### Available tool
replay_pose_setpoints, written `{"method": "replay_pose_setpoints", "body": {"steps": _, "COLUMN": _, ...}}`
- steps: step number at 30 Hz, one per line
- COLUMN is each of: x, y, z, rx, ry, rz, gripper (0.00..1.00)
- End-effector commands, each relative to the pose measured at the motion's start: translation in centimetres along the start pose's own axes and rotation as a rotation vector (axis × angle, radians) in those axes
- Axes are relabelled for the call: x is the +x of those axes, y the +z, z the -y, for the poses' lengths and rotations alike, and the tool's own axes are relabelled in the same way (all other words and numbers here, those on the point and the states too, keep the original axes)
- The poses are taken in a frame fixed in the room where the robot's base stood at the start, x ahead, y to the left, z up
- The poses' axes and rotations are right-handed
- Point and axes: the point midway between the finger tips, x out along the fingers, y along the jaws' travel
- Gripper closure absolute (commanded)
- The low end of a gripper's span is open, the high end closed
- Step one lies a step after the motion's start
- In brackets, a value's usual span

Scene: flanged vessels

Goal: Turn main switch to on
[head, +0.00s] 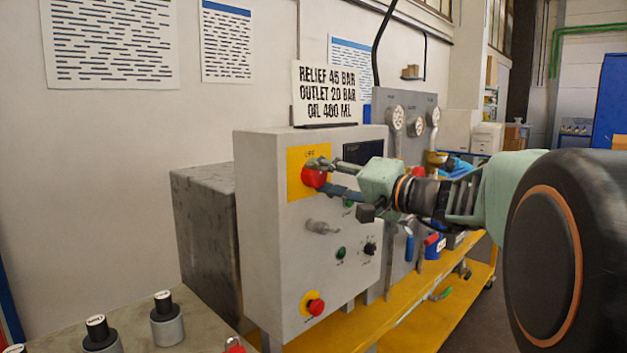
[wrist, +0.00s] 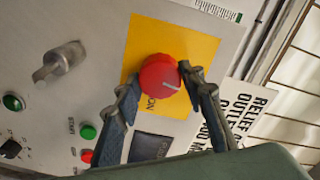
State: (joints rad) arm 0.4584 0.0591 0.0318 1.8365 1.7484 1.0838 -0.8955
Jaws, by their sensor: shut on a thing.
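The main switch is a red round knob (head: 314,177) on a yellow plate (head: 295,184), high on the grey control cabinet's front. "OFF" is printed above it in the head view. In the wrist view the knob (wrist: 158,74) shows a pale mark pointing right, toward the right finger, and "ON" stands below it. My gripper (head: 323,178) reaches in from the right, its fingers on opposite sides of the knob. In the wrist view my gripper (wrist: 156,79) is shut on the knob, and the right fingertip covers part of the plate.
The cabinet (head: 265,225) also carries a grey handle (head: 322,227), a green button (head: 341,253), a black selector (head: 370,249) and a red button on yellow (head: 315,306). A dark display (wrist: 150,148) sits close beside the switch. A sign (head: 326,93) stands on top.

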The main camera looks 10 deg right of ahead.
Motion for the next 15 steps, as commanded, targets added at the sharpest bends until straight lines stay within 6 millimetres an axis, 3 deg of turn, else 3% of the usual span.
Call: {"method": "replay_pose_setpoints", "body": {"steps": 15, "x": -0.01, "y": -0.03, "z": 0.02, "rx": 0.477, "ry": 0.0, "rz": 0.0, "gripper": 0.87}}
